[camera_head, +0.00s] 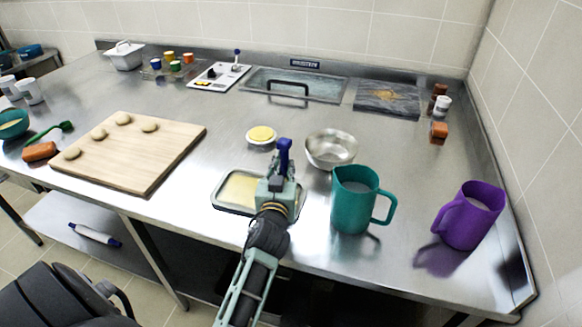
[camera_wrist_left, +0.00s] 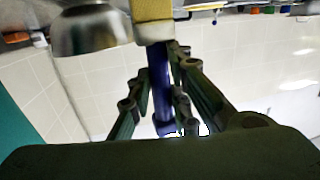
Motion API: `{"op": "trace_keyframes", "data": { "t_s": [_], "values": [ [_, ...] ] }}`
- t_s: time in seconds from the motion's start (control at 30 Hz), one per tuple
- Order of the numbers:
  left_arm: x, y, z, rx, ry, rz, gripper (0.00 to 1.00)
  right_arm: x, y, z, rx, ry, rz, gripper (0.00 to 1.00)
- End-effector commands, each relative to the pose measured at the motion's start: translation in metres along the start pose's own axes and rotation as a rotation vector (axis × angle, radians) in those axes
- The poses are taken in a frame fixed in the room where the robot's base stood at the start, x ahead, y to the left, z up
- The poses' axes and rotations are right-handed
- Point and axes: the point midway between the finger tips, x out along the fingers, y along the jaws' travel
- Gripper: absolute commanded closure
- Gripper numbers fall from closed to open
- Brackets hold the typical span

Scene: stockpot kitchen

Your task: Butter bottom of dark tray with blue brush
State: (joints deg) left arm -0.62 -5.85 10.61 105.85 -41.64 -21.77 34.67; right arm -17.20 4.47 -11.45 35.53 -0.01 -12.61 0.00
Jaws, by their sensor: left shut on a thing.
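The shallow dark-edged tray (camera_head: 216,196) lies near the table's front edge in the head view, its bottom pale yellow. My left gripper (camera_head: 279,182) is over the tray's right part and hides some of it. In the left wrist view the brush's blue handle (camera_wrist_left: 160,85) runs between the fingers to a yellowish block at the top. I cannot tell whether the bristles touch the tray. My right gripper is not in view.
A yellow-filled round dish (camera_head: 261,134) and a steel bowl (camera_head: 331,148) stand behind the tray. A teal jug (camera_head: 353,200) is close on its right, a purple jug (camera_head: 468,217) further right. A wooden board (camera_head: 150,170) with dough pieces lies left.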

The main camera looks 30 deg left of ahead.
Motion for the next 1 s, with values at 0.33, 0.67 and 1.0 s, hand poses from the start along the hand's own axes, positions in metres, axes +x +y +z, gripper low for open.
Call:
{"op": "trace_keyframes", "data": {
  "t_s": [0.33, 0.67, 1.0],
  "values": [
    [0.002, -0.013, 0.0, 0.001, 0.001, 0.0, 1.0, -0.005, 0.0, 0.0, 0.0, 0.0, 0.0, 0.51],
    [0.001, -0.012, -0.011, 0.001, 0.002, 0.0, 1.0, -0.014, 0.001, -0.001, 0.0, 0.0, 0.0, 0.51],
    [-0.001, -0.013, -0.046, 0.001, 0.001, 0.0, 1.0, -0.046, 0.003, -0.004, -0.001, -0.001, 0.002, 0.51]
  ]
}}
